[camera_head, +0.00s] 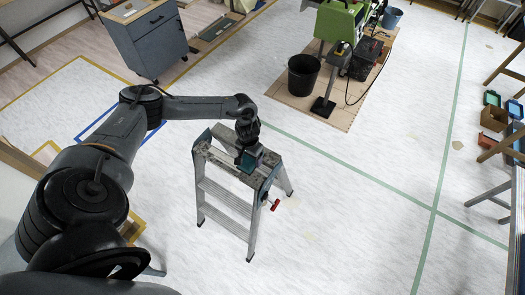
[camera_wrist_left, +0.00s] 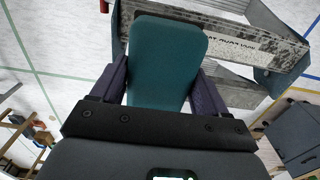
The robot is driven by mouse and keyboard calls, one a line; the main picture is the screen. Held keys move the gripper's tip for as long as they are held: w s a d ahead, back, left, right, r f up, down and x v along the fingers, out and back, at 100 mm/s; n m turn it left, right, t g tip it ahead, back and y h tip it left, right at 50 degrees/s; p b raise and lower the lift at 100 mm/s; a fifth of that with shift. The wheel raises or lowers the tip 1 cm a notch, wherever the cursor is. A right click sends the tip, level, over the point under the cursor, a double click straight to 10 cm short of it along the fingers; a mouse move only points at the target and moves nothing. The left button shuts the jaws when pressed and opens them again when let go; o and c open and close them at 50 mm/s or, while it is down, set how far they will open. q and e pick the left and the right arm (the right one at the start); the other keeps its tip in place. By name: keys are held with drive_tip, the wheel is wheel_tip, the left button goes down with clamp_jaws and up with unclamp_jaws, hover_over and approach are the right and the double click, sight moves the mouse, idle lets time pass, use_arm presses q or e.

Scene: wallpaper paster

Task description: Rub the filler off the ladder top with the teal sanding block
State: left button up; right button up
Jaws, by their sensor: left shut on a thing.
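The stepladder has a grey, mottled top (camera_head: 222,137) with dark teal end pieces, standing mid-floor in the head view. In the left wrist view the ladder top (camera_wrist_left: 240,48) is patchy and worn, with some printed lettering; I cannot clearly separate filler from stains. My left gripper (camera_head: 249,154) is over the right-hand part of the ladder top. Its purple-grey fingers are shut on the teal sanding block (camera_wrist_left: 165,62), which also shows small in the head view (camera_head: 247,163). The block is over or at the top; contact is hidden. My right gripper is out of view.
A red-handled item (camera_head: 274,205) is at the ladder's right side. A black bucket (camera_head: 303,74) and a green machine (camera_head: 338,22) stand on a board behind. A grey cabinet (camera_head: 149,41) is at the upper left. The floor right of the ladder is largely clear.

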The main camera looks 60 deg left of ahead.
use_arm(q)
drive_tip(key=shift+s+f, duration=0.2)
idle(0.3)
drive_tip(key=shift+r+p, duration=0.2)
drive_tip(key=shift+p, duration=0.4)
drive_tip(key=shift+f+b, duration=1.55)
drive_tip(key=shift+f, duration=1.85)
